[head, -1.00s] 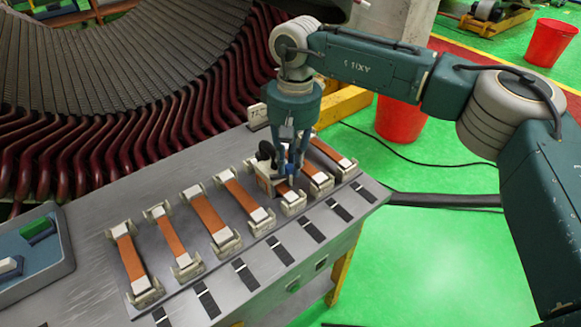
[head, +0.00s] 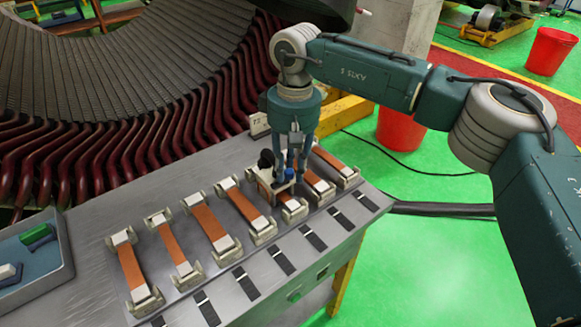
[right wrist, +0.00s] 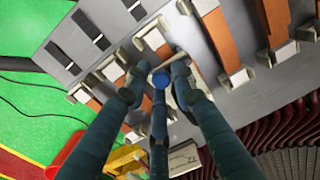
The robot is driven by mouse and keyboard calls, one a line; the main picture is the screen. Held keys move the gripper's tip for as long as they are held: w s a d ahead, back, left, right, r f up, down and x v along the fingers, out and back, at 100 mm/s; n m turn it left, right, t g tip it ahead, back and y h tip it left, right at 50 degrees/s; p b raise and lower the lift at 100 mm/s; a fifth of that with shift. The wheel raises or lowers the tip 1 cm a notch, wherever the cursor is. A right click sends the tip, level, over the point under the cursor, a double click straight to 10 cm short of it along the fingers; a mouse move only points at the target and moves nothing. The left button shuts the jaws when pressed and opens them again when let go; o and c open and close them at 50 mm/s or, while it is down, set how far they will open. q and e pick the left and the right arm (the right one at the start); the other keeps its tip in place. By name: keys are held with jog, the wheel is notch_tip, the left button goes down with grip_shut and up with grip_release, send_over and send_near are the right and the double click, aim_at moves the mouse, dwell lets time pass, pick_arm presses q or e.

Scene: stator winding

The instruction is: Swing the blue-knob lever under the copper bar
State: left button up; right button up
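The blue knob (head: 289,174) sits on a pale lever beside a small fixture with a black knob (head: 266,158) at the right part of the bench. My right gripper (head: 291,172) points down over the blue knob, with its fingers spread around it. In the right wrist view the blue knob (right wrist: 161,80) lies by the tip of the middle finger, between the two outer fingers, which stand apart. I cannot tell whether any finger touches it. The copper bar (head: 290,203) by the fixture is partly hidden by the fixture and fingers. My left gripper is out of view.
Several other copper bars (head: 209,227) lie in pale end holders along the metal bench (head: 100,218). A blue tray (head: 38,287) is at the left end. The stator with dark red coils (head: 170,135) rises behind. Red bins (head: 402,126) stand on the green floor.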

jog(key=shift+o, duration=0.3)
jog(key=shift+r, duration=0.1)
notch_tip(320, 180, up, 12)
jog(key=shift+d, duration=0.25)
